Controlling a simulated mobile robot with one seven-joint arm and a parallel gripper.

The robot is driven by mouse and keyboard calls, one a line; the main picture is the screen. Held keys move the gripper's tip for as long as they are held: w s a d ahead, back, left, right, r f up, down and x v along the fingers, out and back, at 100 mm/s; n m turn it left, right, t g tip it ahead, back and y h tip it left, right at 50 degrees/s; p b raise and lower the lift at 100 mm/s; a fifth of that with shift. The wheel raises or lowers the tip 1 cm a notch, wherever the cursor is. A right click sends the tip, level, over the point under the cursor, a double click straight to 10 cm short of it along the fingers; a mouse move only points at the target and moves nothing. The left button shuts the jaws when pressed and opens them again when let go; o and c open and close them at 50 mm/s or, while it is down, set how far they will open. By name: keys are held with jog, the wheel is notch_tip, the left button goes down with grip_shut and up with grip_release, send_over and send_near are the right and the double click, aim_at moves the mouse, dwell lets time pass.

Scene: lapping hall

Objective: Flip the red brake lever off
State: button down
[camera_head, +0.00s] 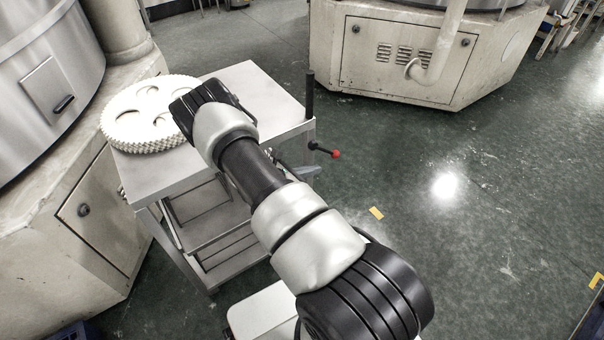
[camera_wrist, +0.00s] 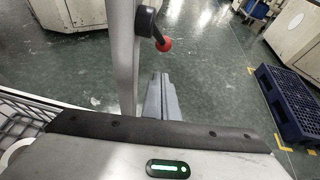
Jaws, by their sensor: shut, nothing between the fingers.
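The red brake lever is a short black arm with a red ball knob (camera_head: 336,154), sticking out to the right from the side of a grey metal cart. In the wrist view the lever (camera_wrist: 147,22) is at the top of a pale upright post, its red knob pointing down and right. My gripper (camera_wrist: 160,77) is shut and empty, its fingertips below the knob in the picture and apart from it. In the head view my arm hides most of the gripper.
The cart (camera_head: 270,92) carries a stack of white toothed discs (camera_head: 140,128) and has a black upright handle (camera_head: 310,97). Large machines stand at left and back. A blue pallet (camera_wrist: 292,105) lies on the floor at right in the wrist view. Green floor right of the cart is open.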

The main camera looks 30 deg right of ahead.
aim_at(327, 151)
jog(key=shift+w+d+r, duration=0.1)
jog(key=shift+w+d, duration=0.05)
jog(key=shift+d, duration=0.7)
jog(key=shift+w+d+r, duration=0.15)
jog(key=shift+w+d, duration=0.05)
jog(key=shift+d, duration=0.6)
jog(key=shift+w+d+r, duration=0.1)
jog(key=shift+w+d, duration=0.05)
jog(key=shift+d, duration=0.7)
jog(key=shift+f+b, duration=0.1)
jog(key=shift+b, duration=0.45)
